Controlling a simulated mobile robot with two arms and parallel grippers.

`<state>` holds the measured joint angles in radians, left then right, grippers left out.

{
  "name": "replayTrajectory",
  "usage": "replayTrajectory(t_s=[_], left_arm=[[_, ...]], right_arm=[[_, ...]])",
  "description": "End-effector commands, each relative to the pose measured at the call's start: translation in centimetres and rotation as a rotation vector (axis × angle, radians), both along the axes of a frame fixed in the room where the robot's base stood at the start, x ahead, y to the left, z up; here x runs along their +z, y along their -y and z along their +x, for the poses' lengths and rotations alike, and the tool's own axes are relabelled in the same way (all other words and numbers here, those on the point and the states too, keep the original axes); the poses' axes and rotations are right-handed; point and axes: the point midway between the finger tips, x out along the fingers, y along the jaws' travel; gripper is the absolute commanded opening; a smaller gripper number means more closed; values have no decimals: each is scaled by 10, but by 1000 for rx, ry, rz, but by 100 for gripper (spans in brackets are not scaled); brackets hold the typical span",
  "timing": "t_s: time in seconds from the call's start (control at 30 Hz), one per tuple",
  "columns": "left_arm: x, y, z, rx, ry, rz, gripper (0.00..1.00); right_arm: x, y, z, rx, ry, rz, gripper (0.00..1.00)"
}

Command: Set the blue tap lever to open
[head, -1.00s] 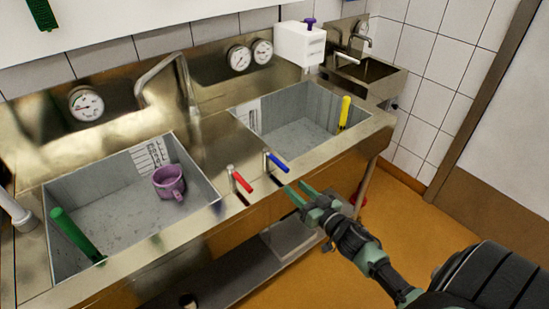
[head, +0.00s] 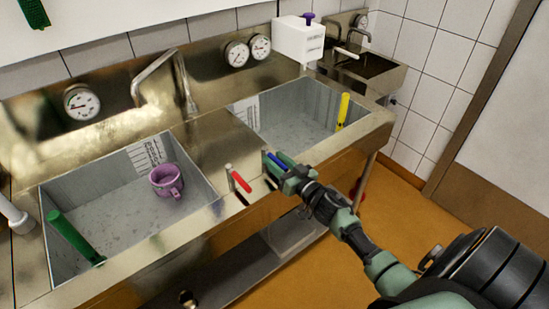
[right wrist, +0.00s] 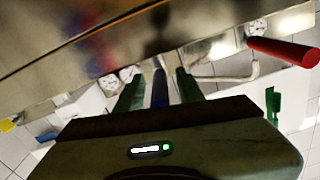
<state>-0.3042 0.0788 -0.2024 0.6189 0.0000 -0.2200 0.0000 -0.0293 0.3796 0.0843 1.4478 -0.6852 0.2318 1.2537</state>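The blue tap lever (head: 277,161) is on the sink's front ledge between the two basins, partly hidden by my right gripper (head: 275,169) in the head view. In the right wrist view the blue lever (right wrist: 160,90) stands between the two green fingers of my right gripper (right wrist: 159,84). The fingers are open, with a gap visible on each side of the lever. My left gripper is not in view.
A red tap lever (head: 239,180) is close by on the left, also in the right wrist view (right wrist: 285,50). The left basin (head: 100,215) holds a purple mug (head: 166,181) and a green handle (head: 75,238). A yellow handle (head: 342,111) leans in the right basin (head: 295,130).

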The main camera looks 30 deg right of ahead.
Motion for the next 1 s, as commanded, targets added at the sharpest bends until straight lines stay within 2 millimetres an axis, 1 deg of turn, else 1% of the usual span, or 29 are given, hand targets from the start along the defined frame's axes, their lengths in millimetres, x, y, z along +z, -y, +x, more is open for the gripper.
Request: replayTrajectory(t_s=[0.03, 0.13, 0.37, 0.47, 0.5, 0.53, 1.0], left_arm=[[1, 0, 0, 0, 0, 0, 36], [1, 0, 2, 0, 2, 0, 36], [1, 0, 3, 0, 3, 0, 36], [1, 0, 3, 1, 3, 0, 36], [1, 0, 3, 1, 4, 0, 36], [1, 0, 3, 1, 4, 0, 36], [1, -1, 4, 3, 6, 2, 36]], right_arm=[[1, -1, 4, 0, 1, 0, 38], [0, -1, 8, 0, -1, 1, 38], [-1, -1, 9, 0, -1, 1, 38], [-1, -1, 8, 0, -1, 0, 13], [-1, -1, 8, 0, -1, 0, 2], [-1, -1, 8, 0, -1, 0, 0], [-1, -1, 8, 0, -1, 0, 0]])
